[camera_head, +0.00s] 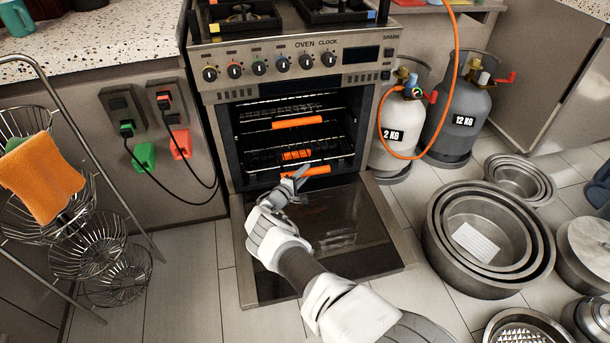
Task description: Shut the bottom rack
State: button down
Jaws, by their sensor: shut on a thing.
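The oven (291,60) has its door (340,222) folded down, so its inside shows. The bottom rack is low in the cavity, with an orange front handle (318,170) near the opening. My gripper (294,180) reaches in over the open door and is shut on the left part of this handle. My fingers hide part of the handle and the rack's left front. A higher rack (297,122) with its own orange handle sits above it. A smaller orange piece (297,155) shows between the two handles; I cannot tell what it belongs to.
Two gas cylinders (456,122) with an orange hose stand right of the oven. Nested round pans (435,240) lie on the floor to the right. A wire basket stand (92,243) with an orange cloth (42,178) is at left. Bare floor tiles (188,270) show left of the door.

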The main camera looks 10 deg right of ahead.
jog(key=shift+a, duration=0.1)
jog(key=c, duration=0.6)
grip_release()
jog(key=shift+s+a+r+p, duration=0.2)
jog(key=shift+s+a+p, duration=0.2)
jog(key=shift+p, duration=0.1)
jog(key=shift+p+v, duration=3.15)
jog(key=shift+v, duration=4.95)
